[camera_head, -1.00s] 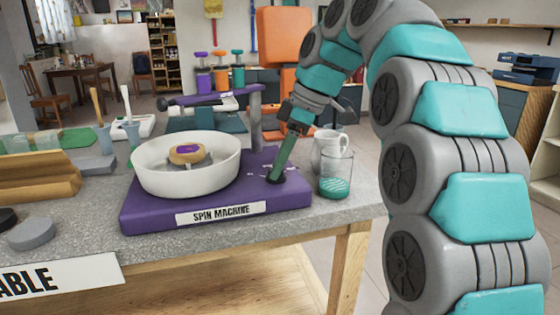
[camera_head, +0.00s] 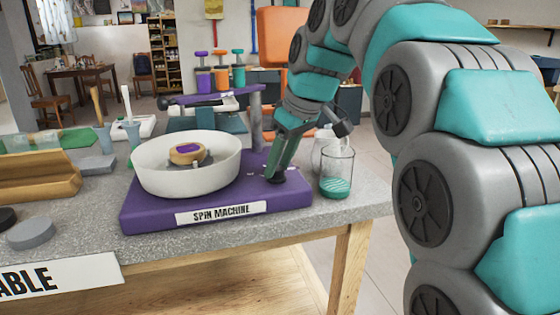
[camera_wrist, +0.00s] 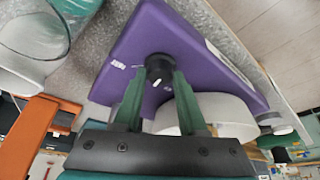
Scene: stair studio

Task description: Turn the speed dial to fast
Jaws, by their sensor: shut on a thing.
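The spin machine (camera_head: 150,214) is a purple base with a white bowl (camera_head: 160,182) on it, on the grey worktop. Its speed dial (camera_wrist: 158,68) is a dark round knob with a small white mark, at the base's right part. My gripper (camera_head: 275,176) reaches down from above; its green fingers are shut on the dial. In the wrist view the gripper (camera_wrist: 157,80) has one finger at each side of the knob. The fingers mostly hide the dial in the head view. Small white markings lie on the base beside the dial; I cannot read them.
A glass with teal contents (camera_head: 337,178) stands close to the right of the base, with a white mug (camera_head: 322,150) behind it. A purple rack (camera_head: 257,120) stands behind the bowl. The worktop's front edge (camera_head: 250,236) is near.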

